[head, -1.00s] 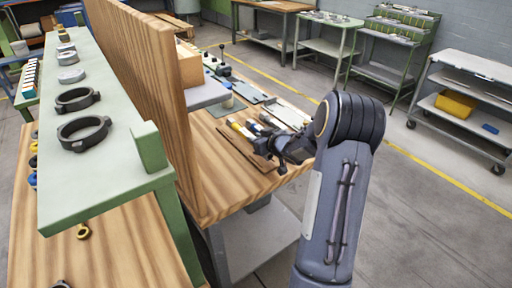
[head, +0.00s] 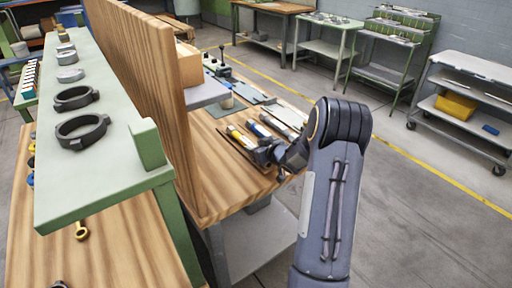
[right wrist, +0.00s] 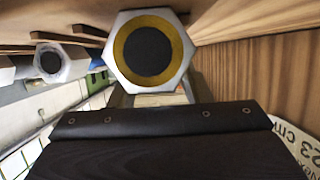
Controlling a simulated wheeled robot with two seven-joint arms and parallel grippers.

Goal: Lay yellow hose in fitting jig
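In the head view a short yellow-and-white piece (head: 240,137), which looks like the yellow hose, lies on the wooden bench. A blue-and-white piece (head: 258,130) lies beside it. My right gripper (head: 262,154) is low over the bench at the near end of these pieces; its fingers are too small and dark to read. In the right wrist view a white hex fitting with a yellow ring (right wrist: 150,50) faces the camera close up, apparently the hose's end. A second white hex fitting (right wrist: 49,62) is to its left. I cannot pick out the fitting jig for certain. My left gripper is out of view.
A tall slatted wooden panel (head: 150,95) stands left of the work area. Open floor lies right of the bench.

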